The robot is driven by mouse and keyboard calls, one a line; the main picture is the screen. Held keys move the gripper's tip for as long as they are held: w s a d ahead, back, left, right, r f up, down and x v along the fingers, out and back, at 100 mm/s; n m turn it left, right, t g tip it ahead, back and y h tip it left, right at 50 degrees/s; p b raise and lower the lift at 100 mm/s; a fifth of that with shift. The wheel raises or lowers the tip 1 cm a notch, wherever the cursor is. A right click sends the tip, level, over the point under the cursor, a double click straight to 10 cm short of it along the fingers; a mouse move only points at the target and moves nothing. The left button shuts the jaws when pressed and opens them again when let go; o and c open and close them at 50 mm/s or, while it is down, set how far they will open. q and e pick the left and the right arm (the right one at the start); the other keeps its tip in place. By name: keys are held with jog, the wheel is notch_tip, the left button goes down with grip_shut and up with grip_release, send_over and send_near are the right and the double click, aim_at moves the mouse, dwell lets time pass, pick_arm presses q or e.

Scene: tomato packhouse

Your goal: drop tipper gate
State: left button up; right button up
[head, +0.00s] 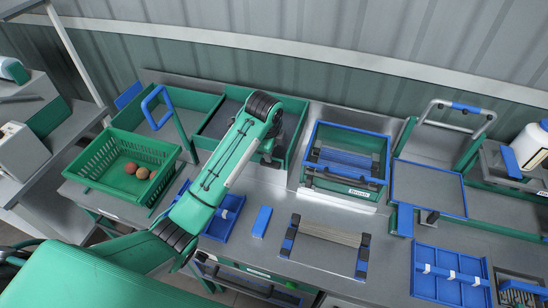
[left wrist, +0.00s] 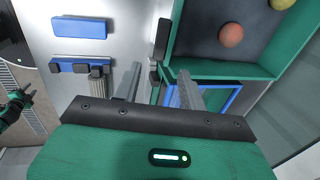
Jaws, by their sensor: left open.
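My left gripper (left wrist: 157,90) is open in the left wrist view, its two grey fingers spread with no object held between them. A black upright handle-like piece (left wrist: 162,40) stands just beyond the fingers, beside the corner of a green-walled tray (left wrist: 222,75). I cannot tell whether this piece belongs to the tipper gate, or whether the fingers touch it. In the head view my left arm reaches over the grey-floored green tray (head: 215,125) at the back, and the wrist hides part of it. The fingertips are hard to make out there.
A red tomato (left wrist: 231,36) lies in the green tray. A green crate (head: 105,180) with several tomatoes stands left of my arm. A blue-rimmed box (head: 345,135) stands to the right. A blue block (head: 262,221) and slatted rack (head: 325,240) lie on the steel bench.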

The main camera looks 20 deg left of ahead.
aim_at(274, 164)
pick_arm(q)
jog(key=p+x, duration=0.2)
jog(key=x, duration=0.7)
jog(key=shift+d, duration=0.1)
jog(key=shift+c, duration=0.2)
jog(key=c, duration=0.7)
